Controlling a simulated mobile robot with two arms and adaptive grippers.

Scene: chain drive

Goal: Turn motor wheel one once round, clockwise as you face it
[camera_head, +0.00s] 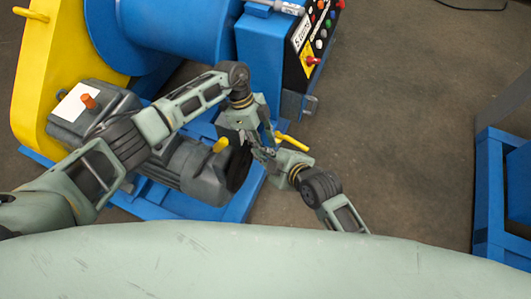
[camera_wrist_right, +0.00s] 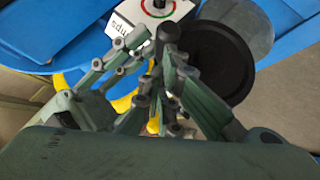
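The motor (camera_head: 190,168) is a grey ribbed cylinder on the blue frame. A black wheel (camera_head: 239,166) is at its right end, partly hidden by my arms. A large black disc (camera_wrist_right: 222,60) in the right wrist view looks like this wheel. My left gripper (camera_head: 256,138) reaches down from above, close over the wheel. My right gripper (camera_head: 268,154) comes in from the lower right, right beside the left one. In the right wrist view the right gripper's fingers (camera_wrist_right: 150,75) overlap other green-grey links. A yellow handle (camera_head: 292,142) sticks out beside the grippers; whether either one holds it is hidden.
A blue control box (camera_head: 272,40) with coloured buttons stands behind. A yellow guard (camera_head: 45,60) and blue drum (camera_head: 180,30) are at the upper left. A second yellow lever (camera_head: 221,145) stands at the motor. A blue frame (camera_head: 490,190) is far right; the floor between is clear.

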